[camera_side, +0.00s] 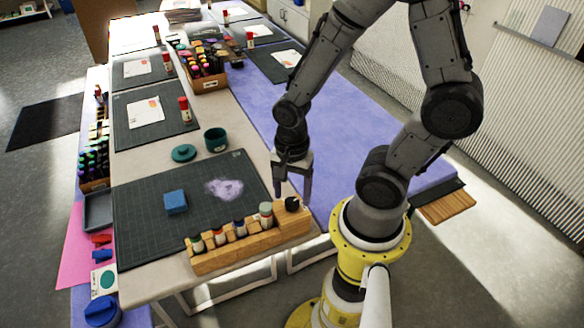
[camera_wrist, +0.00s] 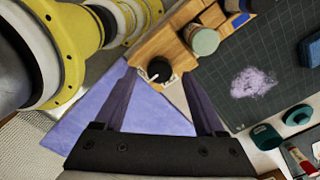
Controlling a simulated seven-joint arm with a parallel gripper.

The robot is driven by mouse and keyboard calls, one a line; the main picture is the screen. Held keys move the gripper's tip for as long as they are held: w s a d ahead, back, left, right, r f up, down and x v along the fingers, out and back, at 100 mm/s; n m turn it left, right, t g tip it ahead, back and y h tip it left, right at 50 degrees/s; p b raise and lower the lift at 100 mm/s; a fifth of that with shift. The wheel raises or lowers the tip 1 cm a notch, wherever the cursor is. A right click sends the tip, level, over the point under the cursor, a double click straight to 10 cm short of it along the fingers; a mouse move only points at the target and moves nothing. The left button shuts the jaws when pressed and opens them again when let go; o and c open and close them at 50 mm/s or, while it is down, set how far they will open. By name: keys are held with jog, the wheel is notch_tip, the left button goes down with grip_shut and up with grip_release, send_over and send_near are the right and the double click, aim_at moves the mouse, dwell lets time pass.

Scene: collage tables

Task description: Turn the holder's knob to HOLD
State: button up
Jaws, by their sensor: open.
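The wooden holder (camera_side: 242,248) stands along the near edge of the cutting mat, with several capped bottles in its slots. Its black knob (camera_side: 292,203) is on the raised right end. In the wrist view the knob (camera_wrist: 159,70) has a white pointer mark and pale lettering around it, too small to read. My gripper (camera_side: 292,198) points down at the knob end of the holder. In the wrist view its two fingers (camera_wrist: 160,82) are apart, one on each side of the knob's end of the holder, with nothing between them seen to be gripped.
A blue block (camera_side: 175,201) and a pale purple smear (camera_side: 225,188) are on the dark cutting mat (camera_side: 140,225). A teal jar (camera_side: 215,139) and its lid (camera_side: 183,153) stand behind the mat. A grey tray (camera_side: 98,211) lies at the left.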

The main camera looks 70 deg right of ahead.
notch_tip(320, 180, up, 12)
dwell(0.4)
jog(key=shift+r, duration=0.15)
notch_tip(320, 180, up, 4)
jog(key=n+t, duration=0.3)
send_over(292, 202)
jog(key=a, duration=0.1)
jog(key=r+n+t, duration=0.1)
jog(key=n, duration=0.4)
jog(key=s+r+n, duration=0.1)
jog(key=n, duration=0.4)
jog(key=s+a+r+n+t, duration=0.1)
jog(key=r+n, duration=0.1)
jog(key=n, duration=0.3)
jog(key=shift+t, duration=0.3)
dwell(0.4)
